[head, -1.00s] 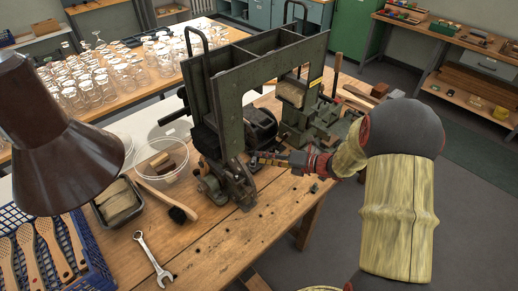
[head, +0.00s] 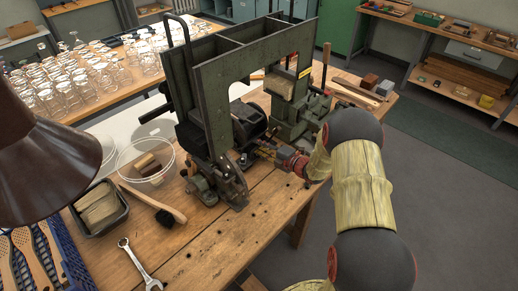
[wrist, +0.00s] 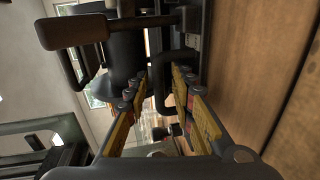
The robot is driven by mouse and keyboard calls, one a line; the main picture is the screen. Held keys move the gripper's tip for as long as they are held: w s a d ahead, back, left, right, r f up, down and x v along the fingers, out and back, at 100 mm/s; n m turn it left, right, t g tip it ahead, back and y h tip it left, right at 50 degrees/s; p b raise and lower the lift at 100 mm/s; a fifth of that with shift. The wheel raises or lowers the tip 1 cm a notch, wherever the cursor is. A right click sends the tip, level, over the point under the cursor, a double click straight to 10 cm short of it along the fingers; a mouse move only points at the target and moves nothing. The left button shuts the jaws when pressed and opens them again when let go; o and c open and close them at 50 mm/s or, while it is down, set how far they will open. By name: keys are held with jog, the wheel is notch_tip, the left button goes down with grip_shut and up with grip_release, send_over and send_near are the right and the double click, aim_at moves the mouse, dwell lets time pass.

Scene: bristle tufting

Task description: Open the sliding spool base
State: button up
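The dark green machine (head: 205,105) with an arched frame stands on the wooden bench. A dark round drum-like part (head: 248,122) sits behind its front post; I cannot tell for sure which part is the sliding spool base. My gripper (head: 262,149) reaches in from the right, low beside the machine's opening. In the wrist view my gripper (wrist: 158,92) has its yellow-padded fingers apart, with no held object visible between them. Dark machine parts lie just beyond the fingertips, with a brown-knobbed lever (wrist: 75,32) at upper left. Contact cannot be told.
A second small green machine (head: 292,108) stands close behind my gripper. A clear bowl (head: 128,160), a brush (head: 150,203), a wrench (head: 138,264) and a black tray (head: 120,215) lie to the left. The bench front (head: 225,245) is mostly clear. A brown lamp shade (head: 40,155) hangs at left.

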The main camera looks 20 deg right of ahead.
jog(key=shift+w, duration=0.15)
jog(key=shift+c, duration=0.8)
jog(key=c, duration=0.4)
grip_shut()
